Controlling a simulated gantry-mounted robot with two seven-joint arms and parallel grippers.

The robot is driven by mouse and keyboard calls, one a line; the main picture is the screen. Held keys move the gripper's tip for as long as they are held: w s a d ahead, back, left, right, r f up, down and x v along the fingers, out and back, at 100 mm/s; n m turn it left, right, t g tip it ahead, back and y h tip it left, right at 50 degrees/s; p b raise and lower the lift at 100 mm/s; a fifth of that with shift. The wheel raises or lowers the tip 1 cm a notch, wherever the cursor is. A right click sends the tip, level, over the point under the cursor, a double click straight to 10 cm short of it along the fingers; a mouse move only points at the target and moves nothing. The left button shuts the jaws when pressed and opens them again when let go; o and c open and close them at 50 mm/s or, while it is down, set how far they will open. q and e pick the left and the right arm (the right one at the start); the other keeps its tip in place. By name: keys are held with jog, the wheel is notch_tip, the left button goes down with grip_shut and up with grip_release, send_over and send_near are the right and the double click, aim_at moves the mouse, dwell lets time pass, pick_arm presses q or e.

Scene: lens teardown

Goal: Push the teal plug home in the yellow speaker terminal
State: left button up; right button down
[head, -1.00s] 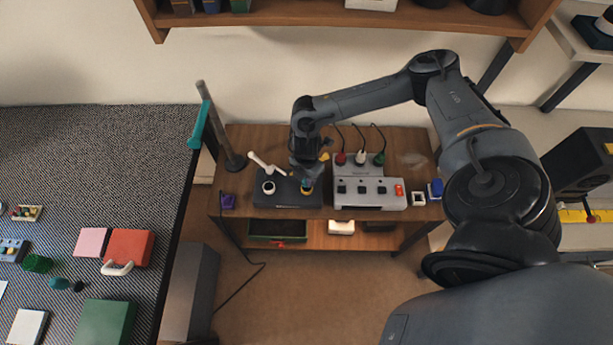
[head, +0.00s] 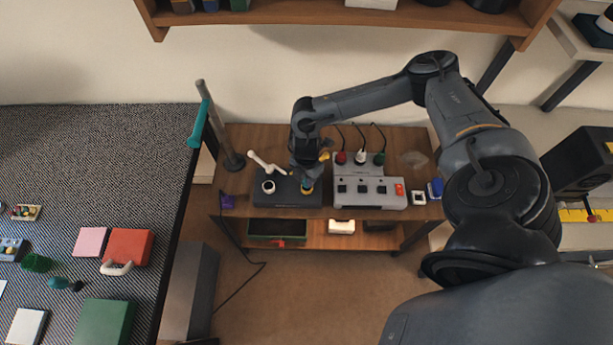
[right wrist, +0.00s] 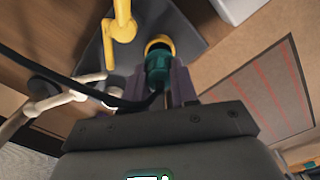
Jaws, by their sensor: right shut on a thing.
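The teal plug (right wrist: 157,68) is held between the fingers of my right gripper (right wrist: 166,88), with a dark cable running from near it to the left in the right wrist view. The yellow speaker terminal (right wrist: 160,44) is a ring on a dark base; its rim shows at the plug's far end. The plug is lined up with the ring and appears to reach it, but how deep it sits is hidden. In the head view, my right gripper (head: 307,172) is over the right end of the base, with the yellow terminal (head: 306,191) just below. My left gripper is not in view.
The dark base (head: 285,202) also bears a white ring terminal (head: 268,187). A pale jointed lever (head: 264,162) stands behind it. A grey switch box (head: 370,201) with plugs stands close on the right. A yellow part (right wrist: 122,26) is beside the terminal in the right wrist view.

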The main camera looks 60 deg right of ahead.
jog(key=shift+f, duration=0.3)
jog(key=shift+f+b, duration=0.3)
jog(key=shift+f, duration=0.15)
jog(key=shift+f, duration=0.5)
dwell(0.5)
jog(key=c, duration=0.8)
grip_release()
